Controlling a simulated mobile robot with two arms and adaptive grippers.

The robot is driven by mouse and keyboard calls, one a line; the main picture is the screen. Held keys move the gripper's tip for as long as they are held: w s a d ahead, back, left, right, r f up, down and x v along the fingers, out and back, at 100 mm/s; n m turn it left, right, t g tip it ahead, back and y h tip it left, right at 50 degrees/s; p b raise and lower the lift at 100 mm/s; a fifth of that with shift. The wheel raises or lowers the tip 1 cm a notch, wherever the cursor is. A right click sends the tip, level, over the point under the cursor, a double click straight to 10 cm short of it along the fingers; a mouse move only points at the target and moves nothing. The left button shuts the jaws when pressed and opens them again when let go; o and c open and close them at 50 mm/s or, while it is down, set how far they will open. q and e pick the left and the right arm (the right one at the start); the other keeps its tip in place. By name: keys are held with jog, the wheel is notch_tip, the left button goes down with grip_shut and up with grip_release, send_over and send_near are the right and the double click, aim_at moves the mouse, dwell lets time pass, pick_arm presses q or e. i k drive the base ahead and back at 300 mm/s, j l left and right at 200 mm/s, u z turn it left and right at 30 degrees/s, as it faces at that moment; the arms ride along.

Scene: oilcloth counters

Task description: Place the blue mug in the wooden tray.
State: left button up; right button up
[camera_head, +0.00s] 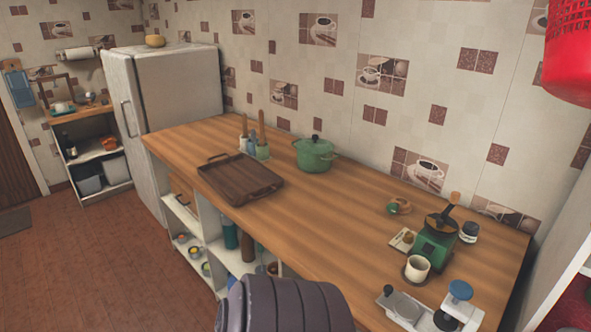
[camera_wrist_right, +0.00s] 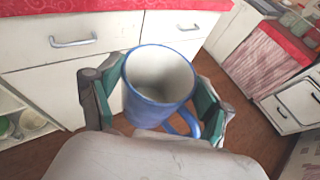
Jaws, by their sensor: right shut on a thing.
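The blue mug (camera_wrist_right: 160,105) has a pale inside and shows in the right wrist view, opening toward the camera, its handle at the lower right. My right gripper (camera_wrist_right: 160,90) is shut on the mug, one finger on each side of it. Behind it are the floor and white drawers. The wooden tray (camera_head: 240,180) is dark brown with raised handles and lies empty on the wooden counter in the head view. Neither gripper shows in the head view; only part of my own body or arm is at the bottom. The mug does not show there either.
On the counter (camera_head: 330,215), a green pot (camera_head: 315,154) stands right of the tray, and a utensil holder (camera_head: 262,151) stands behind it. A green grinder (camera_head: 436,240), a white cup (camera_head: 417,268) and a scale-like device (camera_head: 404,307) stand at the right. The counter between is clear.

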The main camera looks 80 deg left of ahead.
aim_at(231, 174)
jog(key=u, duration=2.1)
jog(key=j+u, duration=0.1)
jog(key=u, duration=0.3)
jog(key=i+u, duration=0.1)
jog(key=u, duration=0.75)
jog(key=i+u, duration=0.1)
jog(key=u, duration=0.3)
jog(key=i+l+u, duration=0.1)
jog(key=i, duration=0.35)
jog(key=i+l+u, duration=0.1)
jog(key=i+l, duration=0.2)
jog(key=i, duration=0.15)
jog(key=i+l, duration=0.35)
